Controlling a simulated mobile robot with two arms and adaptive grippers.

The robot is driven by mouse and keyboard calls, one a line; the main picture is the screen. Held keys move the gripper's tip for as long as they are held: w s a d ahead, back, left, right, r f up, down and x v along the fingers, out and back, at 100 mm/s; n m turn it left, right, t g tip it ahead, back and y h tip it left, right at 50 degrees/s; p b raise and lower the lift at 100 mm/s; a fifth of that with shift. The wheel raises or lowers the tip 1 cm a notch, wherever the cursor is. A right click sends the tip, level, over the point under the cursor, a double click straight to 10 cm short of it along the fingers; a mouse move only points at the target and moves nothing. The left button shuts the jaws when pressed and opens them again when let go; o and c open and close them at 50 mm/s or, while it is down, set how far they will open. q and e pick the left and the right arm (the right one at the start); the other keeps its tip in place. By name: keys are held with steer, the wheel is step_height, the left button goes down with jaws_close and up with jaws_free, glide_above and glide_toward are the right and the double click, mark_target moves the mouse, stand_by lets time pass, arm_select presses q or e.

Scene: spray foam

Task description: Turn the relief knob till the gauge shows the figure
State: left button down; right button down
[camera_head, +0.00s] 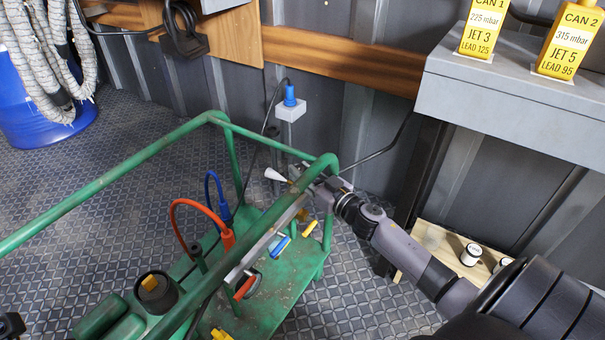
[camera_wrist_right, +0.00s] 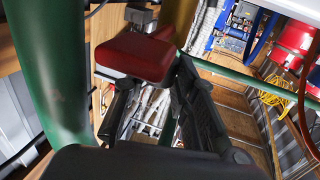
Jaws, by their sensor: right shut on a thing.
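My right gripper (camera_head: 312,184) reaches in from the right to the far end of a green tubular frame cart (camera_head: 285,300). In the right wrist view its dark fingers (camera_wrist_right: 150,105) are shut on a red knob (camera_wrist_right: 135,55), which I take to be the relief knob. In the head view the knob is hidden behind the gripper and the frame. No gauge face or needle can be read in either view. Yellow cans on the grey shelf read CAN 1 (camera_head: 484,25), 225 mbar, and CAN 2 (camera_head: 569,40), 315 mbar.
Green frame tubes (camera_head: 130,165) run close beside my right gripper. Red (camera_head: 200,206) and blue (camera_head: 216,186) hoses loop over the cart. A grey shelf (camera_head: 510,95) overhangs at right. A wooden board (camera_head: 435,240) with small white-topped jars lies below it.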

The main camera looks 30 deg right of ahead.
steer(key=shift+n+y, duration=0.3)
steer(key=shift+y, duration=0.2)
steer(key=c, duration=1.3)
jaws_free()
